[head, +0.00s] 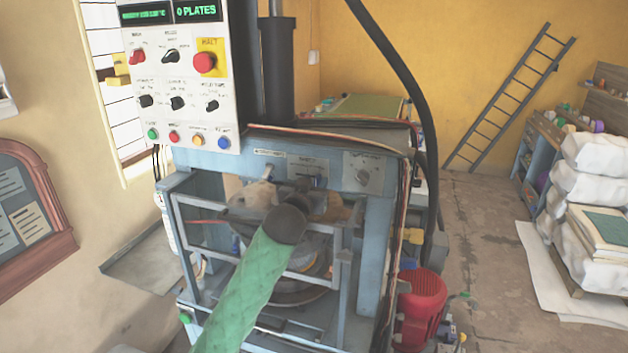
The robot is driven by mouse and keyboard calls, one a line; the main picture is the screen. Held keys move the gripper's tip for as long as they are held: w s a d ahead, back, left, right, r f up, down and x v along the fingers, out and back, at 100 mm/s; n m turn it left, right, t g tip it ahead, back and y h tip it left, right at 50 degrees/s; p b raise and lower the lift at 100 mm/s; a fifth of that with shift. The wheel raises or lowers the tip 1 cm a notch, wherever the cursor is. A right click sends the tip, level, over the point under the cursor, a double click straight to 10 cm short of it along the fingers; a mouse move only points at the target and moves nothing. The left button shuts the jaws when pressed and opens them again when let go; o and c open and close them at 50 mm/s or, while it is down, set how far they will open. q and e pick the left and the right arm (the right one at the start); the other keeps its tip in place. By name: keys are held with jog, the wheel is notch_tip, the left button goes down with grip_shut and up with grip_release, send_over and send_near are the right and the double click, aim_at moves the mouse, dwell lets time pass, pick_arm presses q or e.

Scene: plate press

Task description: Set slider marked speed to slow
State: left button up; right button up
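My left arm's green sleeve rises from the bottom to a dark wrist. My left gripper (303,186) is at the front of the blue press, just below the middle of its small front panel. That panel has a middle plate (308,168) with a small label, which my gripper and wrist partly cover. I cannot read the label as speed, and I cannot make out the slider's handle or its position. Whether the gripper touches the plate is not clear, nor whether its fingers are open. My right gripper is not in view.
The white control box (178,85) with knobs, a red button and coloured lamps hangs upper left of the panel. A metal guard frame (330,285) stands below. A black hose curves down on the right.

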pick_arm(q)
jog(key=shift+w, duration=0.1)
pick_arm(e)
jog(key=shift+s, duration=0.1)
pick_arm(q)
grip_shut()
jog(key=a, duration=0.2)
jog(key=w+a, duration=0.1)
jog(key=a, duration=0.1)
jog(key=w+a, duration=0.1)
jog(key=a, duration=0.2)
jog(key=shift+w, duration=0.15)
jog(key=shift+d, duration=0.15)
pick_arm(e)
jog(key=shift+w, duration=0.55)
pick_arm(q)
jog(key=shift+r, duration=0.1)
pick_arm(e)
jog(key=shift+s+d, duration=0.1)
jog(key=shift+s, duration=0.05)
pick_arm(q)
grip_release()
jog(key=shift+a, duration=0.2)
jog(key=shift+d, duration=0.1)
